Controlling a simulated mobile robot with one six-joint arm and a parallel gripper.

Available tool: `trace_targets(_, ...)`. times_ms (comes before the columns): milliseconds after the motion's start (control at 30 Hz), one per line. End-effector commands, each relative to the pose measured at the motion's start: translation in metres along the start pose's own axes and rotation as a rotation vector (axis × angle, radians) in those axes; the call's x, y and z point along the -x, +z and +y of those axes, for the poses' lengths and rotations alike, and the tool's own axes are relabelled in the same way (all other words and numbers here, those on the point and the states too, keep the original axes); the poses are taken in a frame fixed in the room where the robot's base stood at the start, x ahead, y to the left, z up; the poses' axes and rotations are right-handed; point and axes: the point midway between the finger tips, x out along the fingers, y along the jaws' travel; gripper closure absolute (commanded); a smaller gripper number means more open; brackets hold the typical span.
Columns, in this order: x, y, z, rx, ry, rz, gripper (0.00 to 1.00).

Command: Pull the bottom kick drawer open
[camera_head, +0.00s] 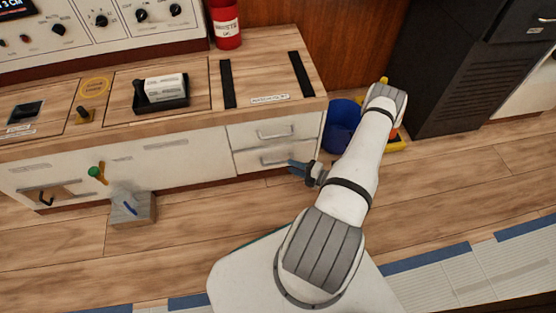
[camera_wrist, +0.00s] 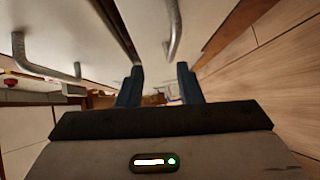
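The bottom kick drawer (camera_head: 247,163) is the lower of two white drawer fronts at the right end of the long cabinet. It looks shut. Its grey bar handle (camera_head: 272,161) also shows at the top of the wrist view (camera_wrist: 174,35). My gripper (camera_head: 292,165) is just in front of this drawer, near the right end of its handle. In the wrist view my gripper (camera_wrist: 161,84) has its two blue fingers apart with nothing held between them. The handle appears above the finger gap, and I see no grip on it.
The upper drawer's handle (camera_head: 275,133) is just above; it shows at left in the wrist view (camera_wrist: 45,62). A blue bin (camera_head: 342,125) stands right of the cabinet, partly behind my arm. A grey box (camera_head: 133,208) sits at left. Wood floor in front is clear.

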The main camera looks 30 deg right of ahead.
Motion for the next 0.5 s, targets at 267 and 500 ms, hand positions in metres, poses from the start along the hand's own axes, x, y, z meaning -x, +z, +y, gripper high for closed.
trace_targets(267, -0.006, 0.002, -0.022, -0.079, 0.01, -0.063, 0.68)
trace_targets(500, -0.042, 0.004, -0.022, -0.077, 0.01, -0.061, 0.68)
